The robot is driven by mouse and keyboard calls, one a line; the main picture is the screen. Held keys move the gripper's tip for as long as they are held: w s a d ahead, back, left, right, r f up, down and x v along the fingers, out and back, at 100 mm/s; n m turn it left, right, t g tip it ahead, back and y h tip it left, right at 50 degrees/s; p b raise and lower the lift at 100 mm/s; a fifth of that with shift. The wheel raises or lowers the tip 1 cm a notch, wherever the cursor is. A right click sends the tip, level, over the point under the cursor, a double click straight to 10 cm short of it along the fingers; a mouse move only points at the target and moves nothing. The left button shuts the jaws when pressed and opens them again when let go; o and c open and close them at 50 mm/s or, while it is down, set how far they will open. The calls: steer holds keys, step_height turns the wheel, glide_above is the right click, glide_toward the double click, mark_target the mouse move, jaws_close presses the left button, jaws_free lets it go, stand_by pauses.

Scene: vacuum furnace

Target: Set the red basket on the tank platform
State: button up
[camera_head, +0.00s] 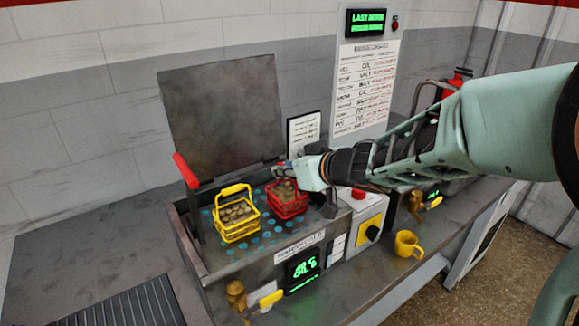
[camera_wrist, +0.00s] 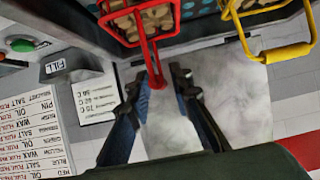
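The red basket (camera_head: 287,205), filled with brown round pieces, stands upright on the perforated tank platform (camera_head: 245,250), which shows blue dots. In the wrist view its red handle (camera_wrist: 154,62) reaches between my two fingertips. My gripper (camera_head: 286,168) is above the red basket, by the handle. In the wrist view the fingertips of my gripper (camera_wrist: 158,80) stand apart on either side of the handle, with a gap showing. My gripper hides part of the handle in the head view.
A yellow basket (camera_head: 236,220) stands left of the red one on the platform; its handle shows in the wrist view (camera_wrist: 285,52). The tank lid (camera_head: 222,115) is raised behind. A red lever (camera_head: 186,171) is at left. A yellow mug (camera_head: 407,244) stands on the bench at right.

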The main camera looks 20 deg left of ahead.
steer(key=shift+o, duration=0.6)
steer(key=shift+r, duration=0.15)
steer(key=shift+d+r, duration=0.1)
steer(key=shift+r, duration=0.1)
steer(key=p+v, duration=0.9)
steer(key=v, duration=0.2)
steer(key=shift+s+d, duration=0.25)
steer(key=shift+s, duration=0.1)
steer(key=shift+w+r, duration=0.1)
